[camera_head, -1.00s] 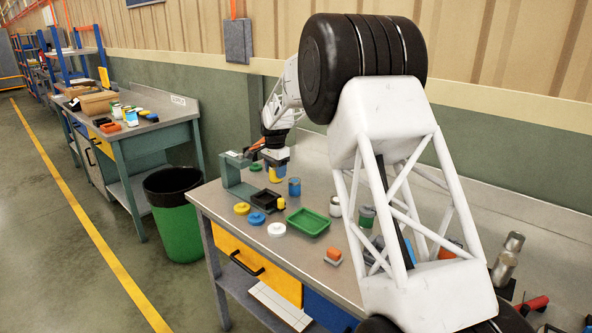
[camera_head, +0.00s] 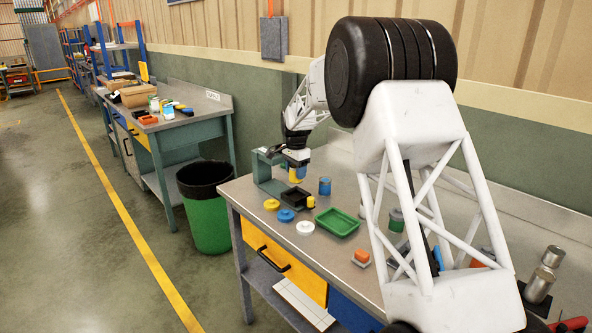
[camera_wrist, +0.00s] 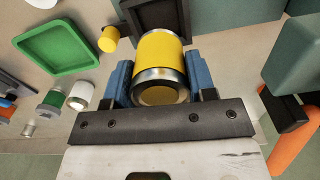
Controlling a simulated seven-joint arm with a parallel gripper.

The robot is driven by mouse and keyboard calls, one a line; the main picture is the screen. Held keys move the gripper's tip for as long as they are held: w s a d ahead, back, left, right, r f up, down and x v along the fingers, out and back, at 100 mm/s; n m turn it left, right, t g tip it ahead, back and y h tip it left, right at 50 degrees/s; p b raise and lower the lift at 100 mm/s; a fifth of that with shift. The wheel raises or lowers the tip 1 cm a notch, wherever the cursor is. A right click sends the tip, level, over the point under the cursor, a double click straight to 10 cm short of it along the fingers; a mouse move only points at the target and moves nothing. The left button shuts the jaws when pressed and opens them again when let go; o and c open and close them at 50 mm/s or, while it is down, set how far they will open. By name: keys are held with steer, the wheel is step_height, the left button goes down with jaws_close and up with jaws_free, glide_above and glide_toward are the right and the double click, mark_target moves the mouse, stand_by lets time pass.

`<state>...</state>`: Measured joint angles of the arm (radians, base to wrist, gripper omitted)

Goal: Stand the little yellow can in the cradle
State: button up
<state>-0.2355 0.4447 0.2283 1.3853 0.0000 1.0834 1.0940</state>
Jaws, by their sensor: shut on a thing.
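My gripper (camera_wrist: 157,84) is shut on the little yellow can (camera_wrist: 161,52), with a blue finger on each side of it. The can has silver rims and a flat end faces the wrist camera. In the head view the yellow can (camera_head: 299,174) hangs under my gripper (camera_head: 297,168), above the bench. A black square open holder (camera_head: 286,196), probably the cradle, sits on the bench just below the can in the picture. It also shows in the wrist view (camera_wrist: 133,14) beyond the can, which hides part of it. The can appears apart from it.
A green-grey bracket (camera_head: 262,172) stands close left of my gripper. A small yellow cylinder (camera_head: 310,202) is beside the black holder. A green bin (camera_head: 207,222) stands left.

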mark_target(296, 181)
steer(key=shift+f, duration=2.15)
steer(key=shift+f, duration=1.1)
stand_by(1.7)
steer(key=o, duration=1.4)
steer(key=shift+o, duration=0.2)
steer(key=shift+r, duration=0.1)
steer(key=shift+r, duration=4.35)
